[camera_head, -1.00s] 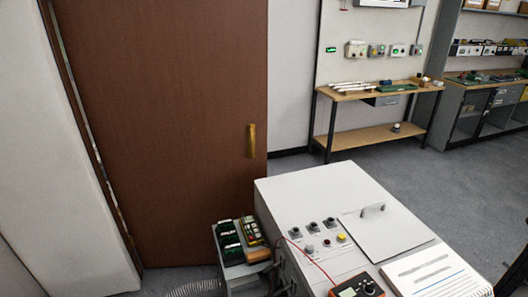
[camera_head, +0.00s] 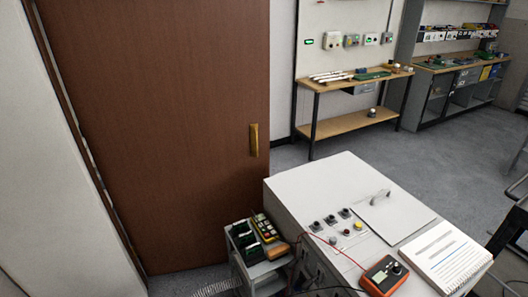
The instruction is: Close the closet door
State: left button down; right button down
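The closet door (camera_head: 165,130) is a tall brown wooden panel filling the left of the head view. A brass handle (camera_head: 254,140) sits near its right edge. A narrow strip of gap shows along its left edge beside the white wall (camera_head: 50,190). The right edge stands in front of the pale back wall; I cannot tell how far open the door is. Neither of my grippers is in view.
A white cabinet (camera_head: 315,190) with buttons, a red meter (camera_head: 384,275) and a notebook (camera_head: 446,258) stands right of the door. A small grey cart (camera_head: 248,268) stands close to the door's lower right. Grey floor (camera_head: 420,160) is open behind the cabinet.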

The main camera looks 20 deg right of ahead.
aim_at(169, 100)
jog(key=i+j+z, duration=0.15)
jog(key=i+j, duration=0.25)
jog(key=i+j+z, duration=0.15)
jog(key=i+j, duration=0.25)
jog(key=j, duration=0.15)
jog(key=i+j+z, duration=0.15)
jog(key=i+j, duration=0.2)
jog(key=j, duration=0.2)
